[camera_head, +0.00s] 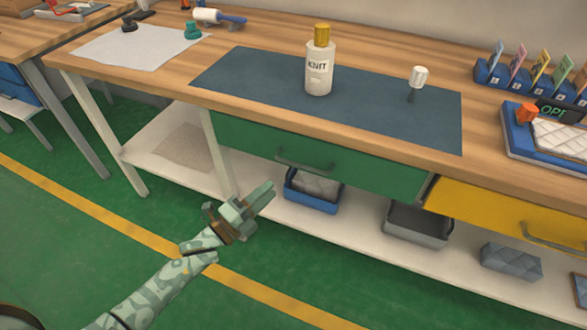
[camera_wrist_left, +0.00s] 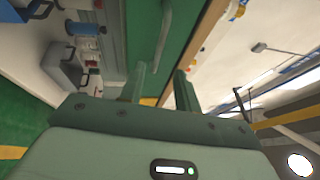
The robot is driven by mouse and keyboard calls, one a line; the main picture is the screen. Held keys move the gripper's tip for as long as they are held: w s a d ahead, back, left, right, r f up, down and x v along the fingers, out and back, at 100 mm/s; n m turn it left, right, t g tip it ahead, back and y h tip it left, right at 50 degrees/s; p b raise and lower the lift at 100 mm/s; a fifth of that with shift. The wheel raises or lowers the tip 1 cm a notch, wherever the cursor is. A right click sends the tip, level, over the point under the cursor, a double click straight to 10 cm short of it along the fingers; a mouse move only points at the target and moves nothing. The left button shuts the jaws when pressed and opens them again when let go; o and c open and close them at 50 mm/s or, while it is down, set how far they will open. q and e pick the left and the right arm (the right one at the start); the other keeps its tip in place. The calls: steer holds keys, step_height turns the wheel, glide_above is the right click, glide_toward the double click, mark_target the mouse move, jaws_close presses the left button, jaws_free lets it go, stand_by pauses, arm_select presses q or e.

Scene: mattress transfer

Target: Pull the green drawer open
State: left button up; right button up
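The green drawer (camera_head: 350,172) sits under the workbench top, its front about flush with the yellow drawer beside it, so it looks shut. Its green bar handle (camera_head: 303,164) is on the front, left of the middle. My left gripper (camera_head: 268,193) is in front of the drawer, below and left of the handle, apart from it. In the left wrist view the two fingers (camera_wrist_left: 160,82) stand apart with nothing between them. The drawer front (camera_wrist_left: 143,35) and the handle (camera_wrist_left: 163,38) show beyond the fingertips. My right gripper is not in view.
A yellow drawer (camera_head: 505,212) adjoins on the right. A bottle (camera_head: 319,70) and a small white-headed tool (camera_head: 419,77) stand on the dark mat (camera_head: 240,75) above. Blue (camera_head: 312,205) and grey (camera_head: 418,226) bins sit on the lower shelf. The green floor in front is clear.

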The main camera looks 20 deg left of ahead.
arm_select(q)
steer(key=b+x, duration=0.1)
steer(key=x, duration=0.8)
steer(key=shift+w+d+b, duration=0.2)
steer(key=shift+w+b, duration=0.1)
steer(key=shift+b, duration=0.05)
steer(key=shift+c, duration=0.2)
jaws_close()
